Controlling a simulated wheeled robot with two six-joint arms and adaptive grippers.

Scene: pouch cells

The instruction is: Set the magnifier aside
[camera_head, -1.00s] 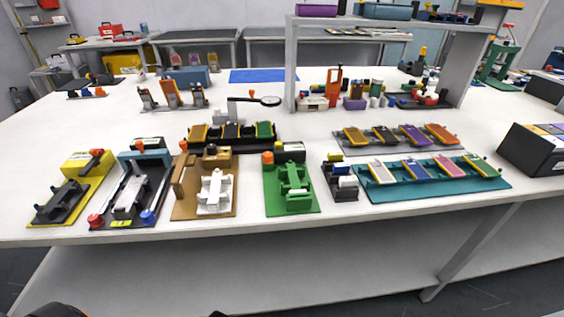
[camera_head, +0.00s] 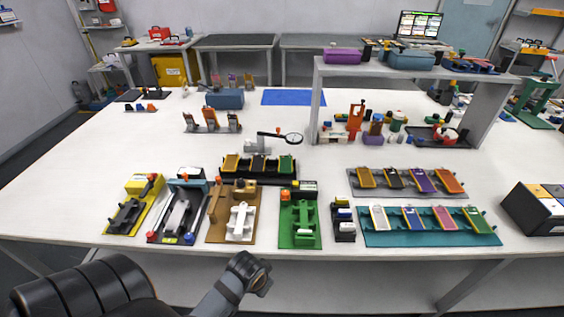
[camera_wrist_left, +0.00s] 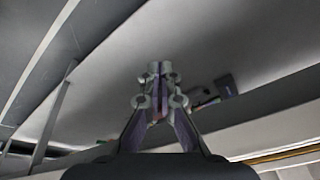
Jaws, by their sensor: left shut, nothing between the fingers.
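The magnifier (camera_head: 292,139) has a round lens in a dark rim on a thin dark arm. It stands on a small grey base (camera_head: 257,146) in the middle of the table, behind the black tray of coloured pouch cells (camera_head: 232,178). My left gripper (camera_head: 262,276) is at the bottom of the head view, in front of the table's front edge and far from the magnifier. In the left wrist view its fingers (camera_wrist_left: 158,72) are closed together with nothing between them. The magnifier cannot be made out in that view. My right gripper is not in view.
Several fixtures line the front edge, among them a green one (camera_head: 300,239) and a brown one (camera_head: 217,229). A teal rack (camera_head: 375,240) lies front right, and a grey shelf (camera_head: 316,104) stands behind it. The blue mat (camera_head: 293,97) is bare, and the table's left is clear.

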